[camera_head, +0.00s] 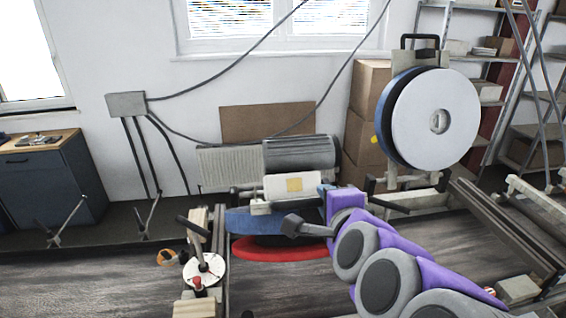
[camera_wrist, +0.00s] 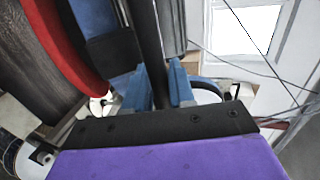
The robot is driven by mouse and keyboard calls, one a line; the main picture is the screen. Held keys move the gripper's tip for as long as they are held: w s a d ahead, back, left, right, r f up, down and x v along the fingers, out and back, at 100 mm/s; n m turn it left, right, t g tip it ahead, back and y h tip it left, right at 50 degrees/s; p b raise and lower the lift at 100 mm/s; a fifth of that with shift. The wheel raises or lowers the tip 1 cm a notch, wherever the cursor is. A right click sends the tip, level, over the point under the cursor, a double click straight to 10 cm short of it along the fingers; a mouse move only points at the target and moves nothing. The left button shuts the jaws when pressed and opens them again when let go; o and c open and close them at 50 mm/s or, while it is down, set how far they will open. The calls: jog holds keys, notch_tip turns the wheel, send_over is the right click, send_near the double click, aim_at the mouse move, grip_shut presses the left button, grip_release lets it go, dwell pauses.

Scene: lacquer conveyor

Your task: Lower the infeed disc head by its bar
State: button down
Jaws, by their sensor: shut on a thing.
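A disc head with a motor (camera_head: 298,153), a blue guard (camera_head: 250,221) and a red disc (camera_head: 280,248) lies low over the dark conveyor bed in the head view; its disc is close to flat. The red disc (camera_wrist: 75,50) and blue guard (camera_wrist: 97,18) show at the upper left of the wrist view. My gripper (camera_wrist: 158,88) has its blue fingers closed around a dark bar (camera_wrist: 148,40) beside this head. In the head view my gripper (camera_head: 323,190) is at the head's right side, and the purple wrist hides part of the bar and grip.
A second disc head with a white disc (camera_head: 410,110) stands upright at the right, with a black handle (camera_head: 420,38) on top. A round dial with a red knob (camera_head: 203,270) is left of the red disc. Cardboard boxes (camera_head: 368,120) and shelves stand behind.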

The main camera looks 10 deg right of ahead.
jog(key=shift+f+b, duration=0.3)
jog(key=shift+b, duration=0.15)
jog(key=s+f+b, duration=0.4)
jog(key=f+b, duration=0.2)
jog(key=b, duration=0.1)
jog(key=shift+b, duration=0.35)
